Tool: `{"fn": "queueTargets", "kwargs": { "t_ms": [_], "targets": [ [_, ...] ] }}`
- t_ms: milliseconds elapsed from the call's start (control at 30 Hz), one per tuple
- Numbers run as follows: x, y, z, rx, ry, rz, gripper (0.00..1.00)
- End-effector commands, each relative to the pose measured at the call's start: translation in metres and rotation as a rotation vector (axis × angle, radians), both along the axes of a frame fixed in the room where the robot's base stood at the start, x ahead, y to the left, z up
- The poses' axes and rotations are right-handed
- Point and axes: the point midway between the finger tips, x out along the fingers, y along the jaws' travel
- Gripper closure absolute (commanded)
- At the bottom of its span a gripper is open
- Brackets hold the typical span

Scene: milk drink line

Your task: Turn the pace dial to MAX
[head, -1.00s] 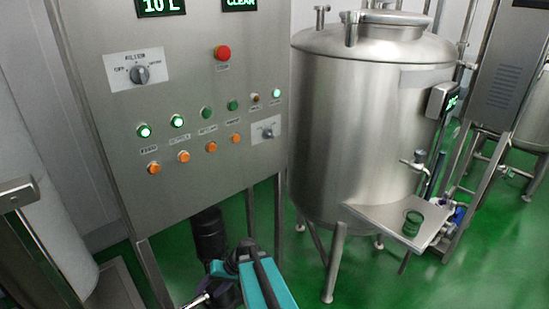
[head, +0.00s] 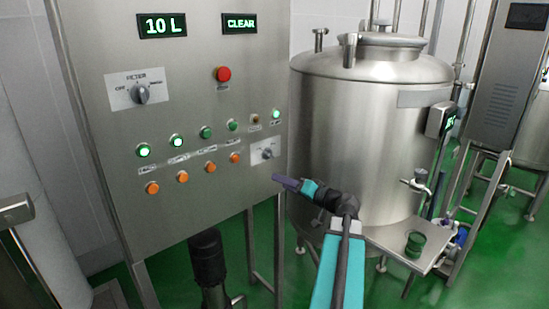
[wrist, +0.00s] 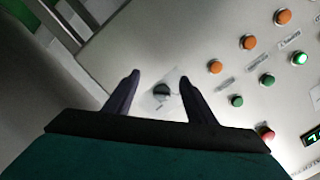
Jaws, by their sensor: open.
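The small dial (head: 267,152) sits on a pale plate at the lower right of the steel control panel in the head view. Its marks are too small to read and its pointer direction is unclear. My gripper (head: 279,178) is just below and right of this dial, with its fingers toward the panel. In the wrist view, the dark dial knob (wrist: 161,89) shows between the two fingers of my gripper (wrist: 158,78). The gripper is open and empty, and appears apart from the knob.
A larger selector knob (head: 141,93), a red button (head: 222,73) and rows of green and orange buttons are on the same panel. Displays read "10 L" (head: 162,25) and "CLEAR" (head: 239,23). A steel tank (head: 350,130) stands right of the panel, with a shelf (head: 395,240) holding a green cup (head: 414,244).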

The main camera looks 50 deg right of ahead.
Motion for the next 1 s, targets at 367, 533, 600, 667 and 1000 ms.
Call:
{"fn": "queueTargets", "kwargs": {
  "t_ms": [367, 533, 600, 667, 1000],
  "targets": [
    [-0.036, -0.038, 0.056, -0.053, -0.108, -0.076, 0.49],
    [-0.035, -0.038, 0.055, -0.052, -0.108, -0.076, 0.49],
    [-0.035, -0.038, 0.055, -0.052, -0.107, -0.075, 0.49],
    [-0.034, -0.038, 0.055, -0.052, -0.107, -0.075, 0.49],
    [-0.011, -0.040, 0.057, -0.051, -0.106, -0.073, 0.49]
  ]
}}
